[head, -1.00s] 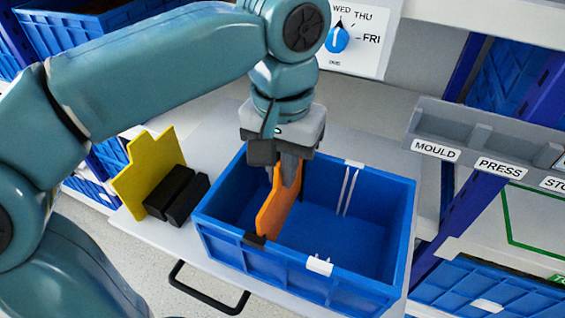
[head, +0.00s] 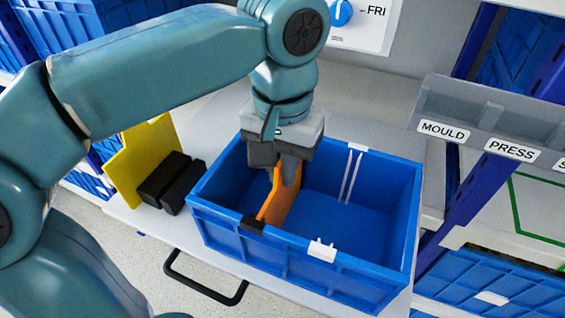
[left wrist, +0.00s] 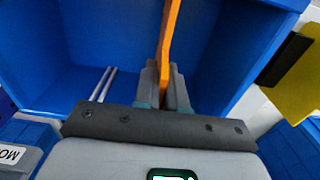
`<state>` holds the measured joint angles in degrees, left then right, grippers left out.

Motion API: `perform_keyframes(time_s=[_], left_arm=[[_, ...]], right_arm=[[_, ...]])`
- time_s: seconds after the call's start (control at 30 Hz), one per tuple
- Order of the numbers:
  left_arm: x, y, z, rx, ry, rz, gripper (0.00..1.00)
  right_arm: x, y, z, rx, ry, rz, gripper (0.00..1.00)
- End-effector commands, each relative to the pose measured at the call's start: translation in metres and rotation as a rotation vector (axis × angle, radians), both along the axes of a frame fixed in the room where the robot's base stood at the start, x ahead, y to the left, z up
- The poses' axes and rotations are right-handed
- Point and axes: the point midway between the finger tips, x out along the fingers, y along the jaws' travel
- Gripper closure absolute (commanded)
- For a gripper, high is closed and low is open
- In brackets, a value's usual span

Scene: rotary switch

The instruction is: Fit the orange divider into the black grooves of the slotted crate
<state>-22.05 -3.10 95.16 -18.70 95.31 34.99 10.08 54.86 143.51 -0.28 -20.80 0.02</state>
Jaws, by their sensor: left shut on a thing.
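The blue slotted crate (head: 222,233) stands on a light worktop. The orange divider (head: 283,205) is upright inside it, its near end at the black groove (head: 252,224) on the near wall. My left gripper (head: 285,176) is shut on the divider's top edge, low over the crate. In the left wrist view the gripper (left wrist: 165,88) has a finger on each side of the divider (left wrist: 170,35). The far black groove is hidden behind the gripper, so I cannot tell how the far end sits. My right gripper is not in view.
White grooves (head: 321,250) mark the crate to the right of the divider. A yellow panel (head: 135,165) and black blocks (head: 170,183) stand left of the crate. A dial panel (head: 360,20) is behind, and a labelled grey bin rack (head: 490,120) is at right.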

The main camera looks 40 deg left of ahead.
Motion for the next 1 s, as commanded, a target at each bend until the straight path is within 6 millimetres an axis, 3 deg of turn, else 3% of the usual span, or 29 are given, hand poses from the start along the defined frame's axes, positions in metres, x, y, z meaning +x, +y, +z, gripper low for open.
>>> perform_keyframes(time_s=[0.3,0.33,0.4,0.77,0.87,1.0], left_arm=[[0.000,0.000,-0.001,-0.001,0.000,0.000,1.00],[0.000,0.000,-0.001,-0.001,0.000,0.000,0.80],[0.000,0.000,-0.001,0.000,0.000,0.000,0.60],[0.000,0.000,0.005,0.000,-0.001,0.000,0.60],[0.001,0.000,0.020,-0.001,-0.003,0.000,0.60],[0.001,-0.001,0.056,-0.002,-0.005,-0.001,0.60]], right_arm=[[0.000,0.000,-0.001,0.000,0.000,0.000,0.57],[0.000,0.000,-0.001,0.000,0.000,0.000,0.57],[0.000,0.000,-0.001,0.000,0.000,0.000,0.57],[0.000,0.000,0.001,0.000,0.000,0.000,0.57],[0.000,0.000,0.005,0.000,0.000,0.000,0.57],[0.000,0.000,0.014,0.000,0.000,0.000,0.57]])
